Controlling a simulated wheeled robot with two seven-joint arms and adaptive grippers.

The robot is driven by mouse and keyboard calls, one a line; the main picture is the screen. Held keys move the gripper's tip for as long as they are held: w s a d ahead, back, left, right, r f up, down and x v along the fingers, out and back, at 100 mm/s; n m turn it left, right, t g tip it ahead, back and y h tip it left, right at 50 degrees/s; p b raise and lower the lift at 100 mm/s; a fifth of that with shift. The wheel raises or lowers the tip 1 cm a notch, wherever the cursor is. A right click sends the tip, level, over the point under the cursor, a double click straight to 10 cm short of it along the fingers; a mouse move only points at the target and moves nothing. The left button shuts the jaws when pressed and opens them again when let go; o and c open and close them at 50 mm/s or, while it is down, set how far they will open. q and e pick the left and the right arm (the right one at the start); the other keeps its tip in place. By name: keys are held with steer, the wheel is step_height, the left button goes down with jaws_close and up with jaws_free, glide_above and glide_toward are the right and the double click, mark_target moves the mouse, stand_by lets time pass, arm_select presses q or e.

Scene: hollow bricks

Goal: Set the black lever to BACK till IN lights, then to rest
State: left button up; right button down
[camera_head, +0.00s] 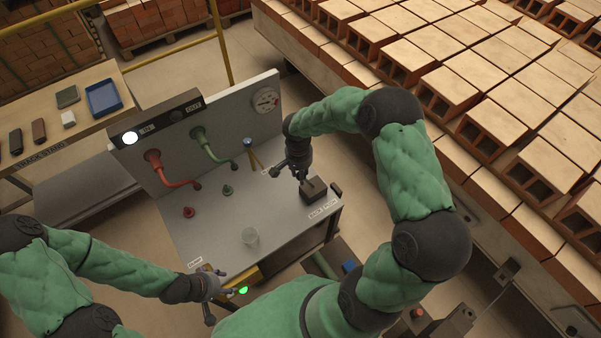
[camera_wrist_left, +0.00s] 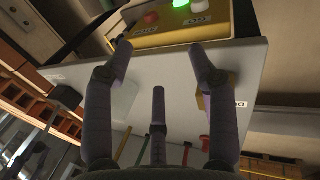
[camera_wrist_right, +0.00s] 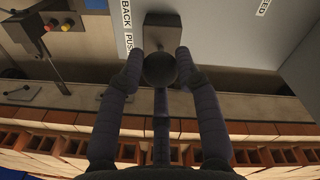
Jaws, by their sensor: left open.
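The black lever has a round knob (camera_wrist_right: 160,69) on a grey box-like base (camera_wrist_right: 161,38), beside a label reading BACK and PUSH. In the head view its dark base (camera_head: 314,191) stands at the right end of the console. My right gripper (camera_head: 299,178) is over it; in the right wrist view its fingers (camera_wrist_right: 159,62) close in on both sides of the knob. The lever's exact tilt is hard to tell. The IN lamp (camera_head: 130,138) glows white; the OUT lamp (camera_head: 176,116) is dark. My left gripper (camera_head: 213,298) is open and empty by the console's front edge.
A yellow button box (camera_wrist_left: 180,30) with a lit green button (camera_wrist_left: 181,4) is near my left gripper. Stacked hollow bricks (camera_head: 480,60) fill the right.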

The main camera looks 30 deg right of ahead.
steer(key=d+r+b, duration=0.1)
steer(key=d+b, duration=0.1)
steer(key=d, duration=0.4)
steer(key=shift+w+d, duration=0.25)
steer(key=shift+w, duration=0.05)
steer(key=shift+r, duration=0.1)
steer(key=c, duration=0.9)
jaws_free()
steer(key=shift+o, duration=0.2)
step_height(320, 180, up, 12)
steer(key=shift+w+a, duration=0.2)
steer(key=shift+s, duration=0.1)
